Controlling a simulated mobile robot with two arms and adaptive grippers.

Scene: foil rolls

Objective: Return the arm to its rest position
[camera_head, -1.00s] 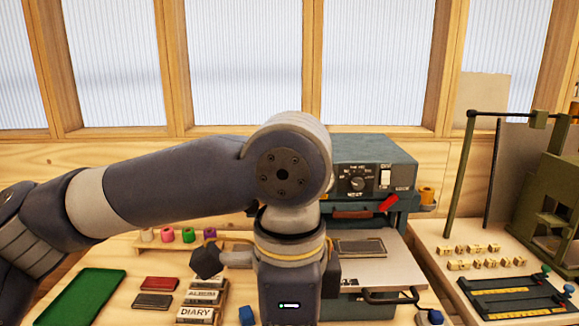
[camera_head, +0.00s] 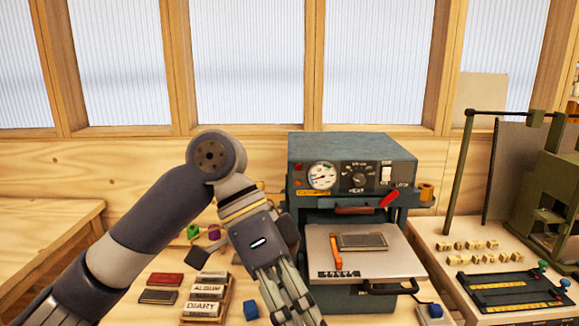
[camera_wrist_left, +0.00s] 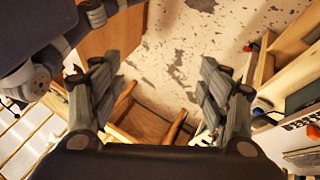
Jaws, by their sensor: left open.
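My left arm (camera_head: 150,225) comes in from the lower left of the head view and bends down at its elbow. My left gripper (camera_head: 300,318) points downward in front of the press, with its fingertips near or past the bottom edge. In the left wrist view the gripper (camera_wrist_left: 158,88) is open, with nothing between its fingers. Below them are a speckled floor (camera_wrist_left: 175,60) and a brown wooden piece (camera_wrist_left: 145,122). My right gripper is not seen.
A blue-grey hot press (camera_head: 350,152) with an extended plate (camera_head: 385,268) stands behind the gripper. Labelled blocks (camera_head: 203,308), a blue cube (camera_head: 248,310), a green roll (camera_head: 193,231) and a purple roll (camera_head: 214,232) are nearby. A green frame (camera_head: 465,170) stands at right.

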